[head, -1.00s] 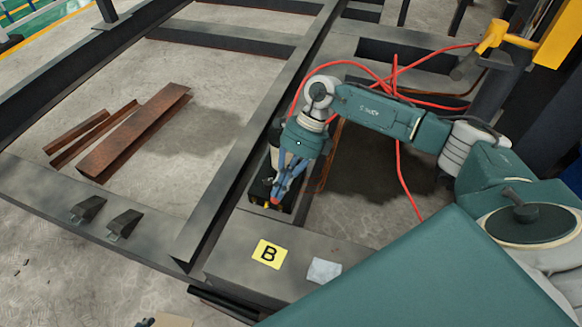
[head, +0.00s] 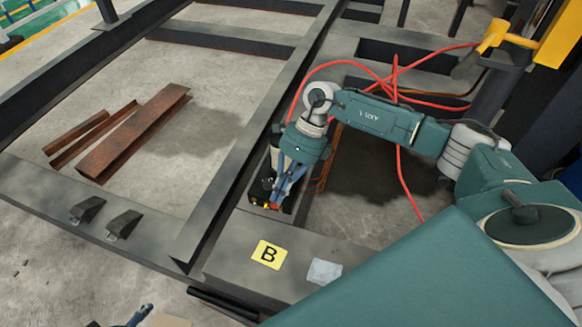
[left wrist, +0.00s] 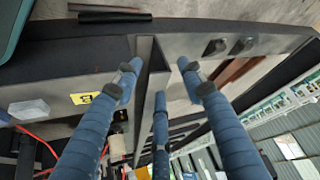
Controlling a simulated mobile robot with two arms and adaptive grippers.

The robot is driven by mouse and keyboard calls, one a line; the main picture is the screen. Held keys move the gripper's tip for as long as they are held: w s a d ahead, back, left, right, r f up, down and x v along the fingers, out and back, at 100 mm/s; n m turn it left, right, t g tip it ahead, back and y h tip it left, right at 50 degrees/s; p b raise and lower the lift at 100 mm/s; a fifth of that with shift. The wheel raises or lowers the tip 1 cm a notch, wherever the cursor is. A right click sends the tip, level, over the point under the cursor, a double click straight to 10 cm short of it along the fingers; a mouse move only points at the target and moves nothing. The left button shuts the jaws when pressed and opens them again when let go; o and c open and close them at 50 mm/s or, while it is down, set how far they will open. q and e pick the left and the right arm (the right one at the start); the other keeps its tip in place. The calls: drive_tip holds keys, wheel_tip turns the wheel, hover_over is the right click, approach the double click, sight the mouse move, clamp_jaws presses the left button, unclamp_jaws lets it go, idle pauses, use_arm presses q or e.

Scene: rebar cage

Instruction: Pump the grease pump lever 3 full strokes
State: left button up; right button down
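The grease pump (head: 258,188), a small black unit with yellow and orange spots, stands on the grey steel frame beside the label B. My right gripper (head: 277,198) points down over it, its blue fingers close together beside an orange-red tip. The lever is mostly hidden behind these fingers, and I cannot tell whether they are shut on it. My left gripper shows only partly at the bottom edge of the head view (head: 140,314). In the left wrist view its blue fingers (left wrist: 158,85) are spread apart with nothing between them.
A yellow label B (head: 269,254) and a pale sheet (head: 324,271) lie on the frame plate. Red hoses (head: 401,180) run behind and beside my right arm. Rusty steel pieces (head: 135,135) lie on the floor at left. Steel beams (head: 250,150) border the pump.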

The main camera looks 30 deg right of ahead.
drive_tip(key=shift+f, duration=0.1)
use_arm(q)
drive_tip(key=shift+w+d+r+t, duration=0.2)
drive_tip(key=shift+w+r+t, duration=0.15)
drive_tip(key=shift+w, duration=0.35)
drive_tip(key=shift+w+d+r+t, duration=0.2)
drive_tip(key=shift+w+r+t, duration=0.15)
drive_tip(key=shift+w, duration=0.35)
use_arm(e)
drive_tip(key=shift+s+a+f, duration=0.2)
drive_tip(key=shift+s+f, duration=0.05)
drive_tip(key=shift+f, duration=0.3)
use_arm(q)
drive_tip(key=shift+b, duration=0.3)
use_arm(e)
drive_tip(key=shift+f, duration=0.1)
drive_tip(key=shift+f, duration=0.1)
drive_tip(key=shift+s+a+f, duration=0.1)
drive_tip(key=shift+a+f, duration=0.05)
drive_tip(key=shift+f, duration=0.25)
drive_tip(key=shift+b, duration=0.3)
use_arm(q)
drive_tip(key=shift+t+h, duration=0.4)
drive_tip(key=shift+t, duration=0.4)
drive_tip(key=w+r, duration=0.1)
drive_tip(key=w+d+r, duration=0.1)
drive_tip(key=w, duration=0.1)
drive_tip(key=shift+w+r, duration=0.2)
use_arm(e)
drive_tip(key=shift+f, duration=0.15)
